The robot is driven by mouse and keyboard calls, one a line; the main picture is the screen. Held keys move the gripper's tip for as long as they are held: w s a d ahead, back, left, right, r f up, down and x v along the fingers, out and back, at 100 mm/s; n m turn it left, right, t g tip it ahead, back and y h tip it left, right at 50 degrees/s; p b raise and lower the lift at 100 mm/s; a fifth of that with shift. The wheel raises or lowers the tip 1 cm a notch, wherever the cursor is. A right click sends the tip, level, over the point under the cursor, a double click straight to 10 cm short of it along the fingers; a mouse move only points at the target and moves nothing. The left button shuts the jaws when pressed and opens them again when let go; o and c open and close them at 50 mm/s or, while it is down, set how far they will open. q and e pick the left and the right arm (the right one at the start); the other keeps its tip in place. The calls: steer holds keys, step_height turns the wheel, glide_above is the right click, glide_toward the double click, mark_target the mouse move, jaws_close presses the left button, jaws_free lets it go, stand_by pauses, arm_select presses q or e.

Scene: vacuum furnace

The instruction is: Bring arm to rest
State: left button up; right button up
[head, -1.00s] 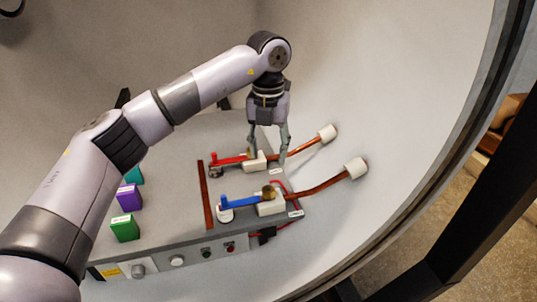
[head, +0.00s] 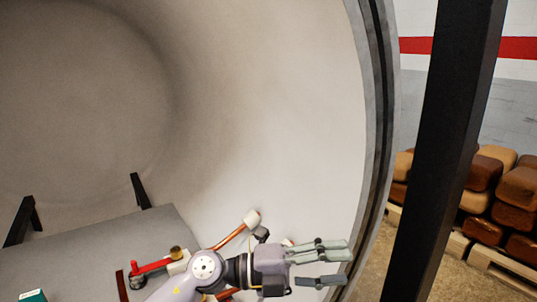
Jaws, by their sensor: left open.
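My left arm comes up from the bottom edge of the head view. Its gripper (head: 322,264) points right, with the fingers apart and nothing between them. It is in front of the curved chamber wall, close to the chamber's rim in the picture. My right gripper is not in view.
A grey bench (head: 75,258) in the chamber carries a red lever (head: 152,266) beside the arm. A copper rod with a white end cap (head: 252,218) rises behind the gripper. The chamber rim (head: 378,130) and a black post (head: 440,150) stand to the right. Brown sacks (head: 485,172) lie outside.

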arm_select(q)
steer(key=w+a+r+n+t+y, duration=0.1)
steer(key=w+a+n+t+y, duration=0.2)
steer(key=a+n+t, duration=0.5)
steer(key=w+a+n+t+y, duration=0.2)
steer(key=w+a+n+t, duration=0.15)
steer(key=n+t, duration=0.75)
steer(key=s+a+f+n+g+y, duration=0.2)
steer(key=s+a+f+n+y, duration=0.1)
steer(key=a+f+n+y, duration=0.45)
steer(key=s+a+f+n+g+y, duration=0.25)
steer(key=a+f+n+y, duration=0.25)
steer(key=a+f, duration=0.45)
steer(key=s+a+f+n+g, duration=0.1)
steer(key=s+a+f+g, duration=0.1)
steer(key=s+f+g, duration=0.65)
steer(key=s+a+f+n+g, duration=0.1)
steer(key=s+f+g, duration=0.2)
steer(key=s+f, duration=0.95)
steer(key=s+f+g, duration=0.1)
steer(key=s+f, duration=0.1)
steer(key=f, duration=0.8)
steer(key=s+f, duration=0.2)
steer(key=f, duration=0.9)
steer(key=s+a+f+g+y, duration=0.1)
steer(key=s+a+f, duration=0.2)
steer(key=s+f, duration=1.3)
steer(key=shift+s+a+f, duration=0.15)
steer(key=shift+s+f, duration=0.15)
steer(key=shift+s, duration=0.4)
